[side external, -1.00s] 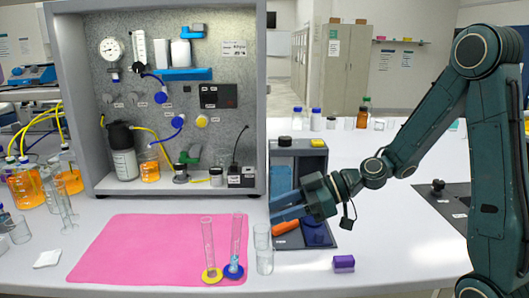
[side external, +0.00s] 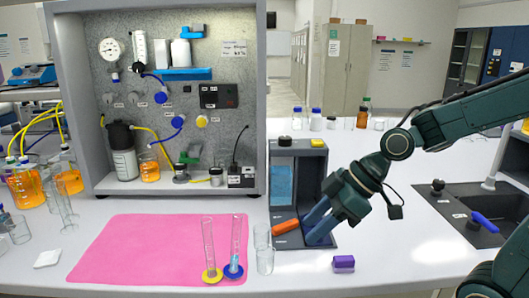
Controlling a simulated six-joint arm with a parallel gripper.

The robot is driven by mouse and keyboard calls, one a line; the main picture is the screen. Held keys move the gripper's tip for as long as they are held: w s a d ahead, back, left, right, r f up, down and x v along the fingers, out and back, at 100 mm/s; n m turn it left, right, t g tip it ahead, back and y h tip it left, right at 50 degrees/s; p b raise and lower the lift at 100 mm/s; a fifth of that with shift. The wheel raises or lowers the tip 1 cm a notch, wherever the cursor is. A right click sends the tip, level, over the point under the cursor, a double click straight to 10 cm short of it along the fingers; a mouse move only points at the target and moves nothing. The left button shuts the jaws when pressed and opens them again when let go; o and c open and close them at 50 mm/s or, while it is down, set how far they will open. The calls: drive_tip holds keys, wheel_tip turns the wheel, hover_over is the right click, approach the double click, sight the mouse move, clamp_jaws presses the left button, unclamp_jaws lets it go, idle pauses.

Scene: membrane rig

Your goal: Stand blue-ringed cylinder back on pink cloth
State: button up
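The blue-ringed cylinder (side external: 236,245) stands upright near the right edge of the pink cloth (side external: 140,248). Its blue base is on the cloth's front right corner, and a little pale blue shows low inside it. A similar cylinder with a yellow ring (side external: 208,245) stands upright just left of it. My gripper (side external: 312,226) is to the right, over the grey open box, pointing down and left. Its two blue fingers look apart, with nothing visible held between them. The fingers and hand hide part of the box's floor.
The grey box (side external: 283,152) holds an orange item (side external: 285,227). A purple block (side external: 344,263) lies in front. A sink (side external: 450,205) is at right. The cloth's left part is clear.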

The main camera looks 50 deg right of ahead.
drive_tip(key=s+d+r+m+h, duration=0.2)
drive_tip(key=s+d+m, duration=0.1)
drive_tip(key=s, duration=0.3)
drive_tip(key=s+d+r+m+h, duration=0.2)
drive_tip(key=s+d+r+m, duration=0.1)
drive_tip(key=s+m, duration=0.1)
drive_tip(key=shift+s+m+h, duration=0.3)
drive_tip(key=shift+s+h, duration=0.1)
drive_tip(key=shift+s, duration=0.45)
idle(0.4)
